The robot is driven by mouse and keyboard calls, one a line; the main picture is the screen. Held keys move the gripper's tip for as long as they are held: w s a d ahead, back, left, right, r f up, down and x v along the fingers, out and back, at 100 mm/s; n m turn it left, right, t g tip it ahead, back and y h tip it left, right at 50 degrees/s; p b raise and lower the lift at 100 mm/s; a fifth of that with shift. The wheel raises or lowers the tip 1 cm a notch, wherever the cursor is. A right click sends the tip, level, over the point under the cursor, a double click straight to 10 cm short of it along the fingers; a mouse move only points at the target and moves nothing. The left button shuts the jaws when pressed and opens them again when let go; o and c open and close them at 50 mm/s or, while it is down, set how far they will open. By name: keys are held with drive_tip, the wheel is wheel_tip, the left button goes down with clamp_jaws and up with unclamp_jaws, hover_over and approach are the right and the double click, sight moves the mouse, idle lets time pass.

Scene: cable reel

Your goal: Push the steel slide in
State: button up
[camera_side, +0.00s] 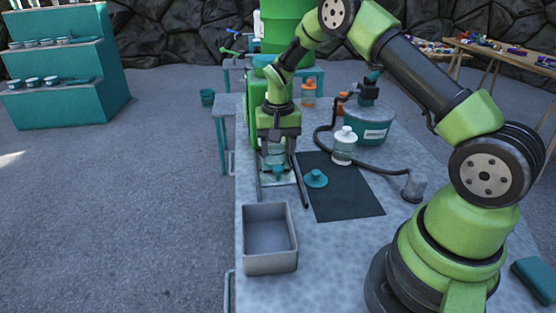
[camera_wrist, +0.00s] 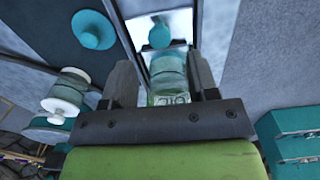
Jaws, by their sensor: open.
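The steel slide (camera_side: 284,181) is a bright plate lying between dark rails, below my gripper in the side view. A teal knob (camera_side: 279,171) stands at its near end. In the wrist view the slide (camera_wrist: 177,48) and teal knob (camera_wrist: 159,33) show just beyond the fingertips. My gripper (camera_side: 278,151) points down over the slide with its jaws open. The far part of the slide is hidden behind jar and gripper.
A grey open bin (camera_side: 270,264) stands on the near left. A dark mat (camera_side: 345,198) right of the rails carries a teal lid (camera_side: 316,178). A white-capped jar (camera_side: 344,146), a teal drum (camera_side: 368,128) and a black hose (camera_side: 388,169) lie further right.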

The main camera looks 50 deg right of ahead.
wheel_tip(320, 180, up, 5)
drive_tip(key=shift+r, duration=0.1)
idle(0.3)
drive_tip(key=s+a+r+n+t, duration=0.15)
drive_tip(key=s+a+r, duration=0.25)
drive_tip(key=r, duration=0.4)
drive_tip(key=s+a+r+n+t, duration=0.1)
drive_tip(key=s+a+r+t, duration=0.1)
drive_tip(key=s+a+r, duration=0.35)
drive_tip(key=s+a+r+n+t+y, duration=0.1)
drive_tip(key=s+a+r+t, duration=0.1)
drive_tip(key=s, duration=0.4)
drive_tip(key=s+a+r+n+t+y, duration=0.1)
drive_tip(key=s+r, duration=0.1)
drive_tip(key=s, duration=0.5)
drive_tip(key=shift+s+a+r+t, duration=0.2)
drive_tip(key=shift+s+a+t, duration=0.1)
drive_tip(key=shift+a+t, duration=0.1)
